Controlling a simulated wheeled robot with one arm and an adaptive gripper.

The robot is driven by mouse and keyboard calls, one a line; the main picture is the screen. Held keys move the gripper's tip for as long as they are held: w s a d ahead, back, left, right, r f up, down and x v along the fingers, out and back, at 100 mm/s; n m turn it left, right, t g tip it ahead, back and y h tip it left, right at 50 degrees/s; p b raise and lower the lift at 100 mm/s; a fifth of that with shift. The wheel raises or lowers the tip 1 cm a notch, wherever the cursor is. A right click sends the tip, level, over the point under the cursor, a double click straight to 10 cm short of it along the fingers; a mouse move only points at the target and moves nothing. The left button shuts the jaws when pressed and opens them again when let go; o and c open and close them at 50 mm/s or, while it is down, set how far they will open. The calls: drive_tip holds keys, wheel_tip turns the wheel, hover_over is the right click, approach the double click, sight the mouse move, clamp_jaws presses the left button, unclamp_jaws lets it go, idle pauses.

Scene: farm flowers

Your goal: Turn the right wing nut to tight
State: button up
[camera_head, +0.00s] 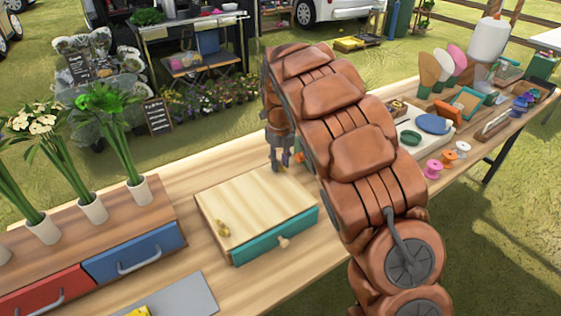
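A low wooden box (250,215) with a pale top and a teal front with a round knob stands on the table. A brass wing nut (222,229) sits at the left end of its top. My gripper (280,168) points down at the back right corner of the box top. Its fingertips are small and partly dark, so I cannot tell whether they are open or touch anything. A small orange-brown bit (299,157) shows just right of the fingers, too small to identify.
A planter box (95,235) with red and blue drawers and several white vases stands at the left. A grey board (180,298) lies in front. Spools (433,168) and a pale tray (428,128) are at the right. Bare table (335,235) lies right of the box.

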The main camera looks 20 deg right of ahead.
sight(280, 163)
drive_tip(key=o, duration=0.4)
drive_tip(key=shift+r, duration=6)
